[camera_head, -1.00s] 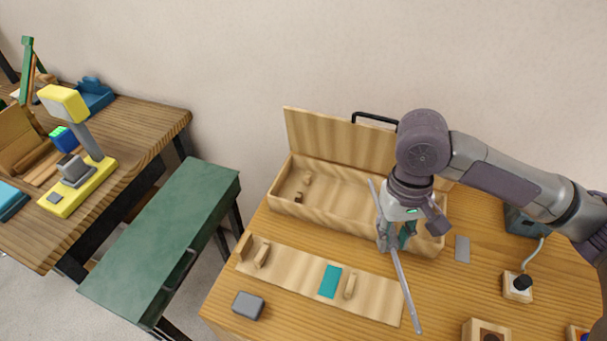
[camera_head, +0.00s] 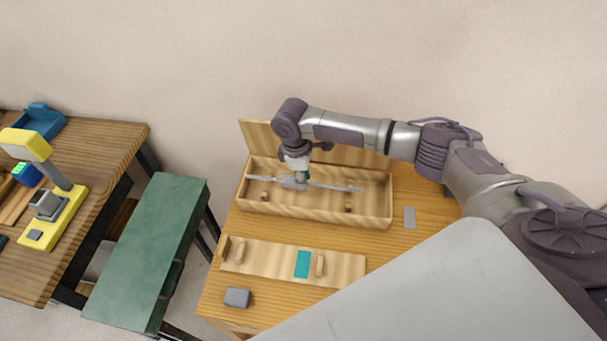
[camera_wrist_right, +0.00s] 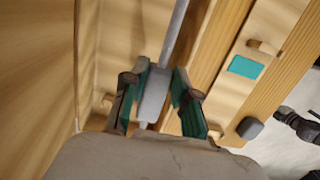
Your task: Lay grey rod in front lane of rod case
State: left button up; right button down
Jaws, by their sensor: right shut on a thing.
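The grey rod (camera_head: 338,187) lies lengthwise along the wooden rod case (camera_head: 310,210), within its outline. My right gripper (camera_head: 296,182) reaches down over the case and is shut on the rod near its middle. In the right wrist view the rod (camera_wrist_right: 177,35) runs away from between the two green-padded fingers (camera_wrist_right: 155,98), which press on its thicker grey part. The case lid stands open at the back. Small wooden supports show inside the case. I cannot tell whether the rod touches them or hangs just above.
A wooden board (camera_head: 345,270) with small pegs and a teal patch (camera_head: 303,264) lies in front of the case. A grey block (camera_head: 237,298) sits near the front edge, and a grey plate (camera_head: 409,218) right of the case. A green bench (camera_head: 150,250) stands left.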

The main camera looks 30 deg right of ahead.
jog(key=shift+f+b, duration=0.35)
jog(key=shift+f, duration=0.2)
notch_tip(320, 180, down, 4)
jog(key=b, duration=0.4)
jog(key=shift+r, duration=0.2)
jog(key=shift+f, duration=0.35)
jog(key=shift+f+b, duration=0.3)
jog(key=shift+f, duration=0.3)
jog(key=shift+r, duration=0.1)
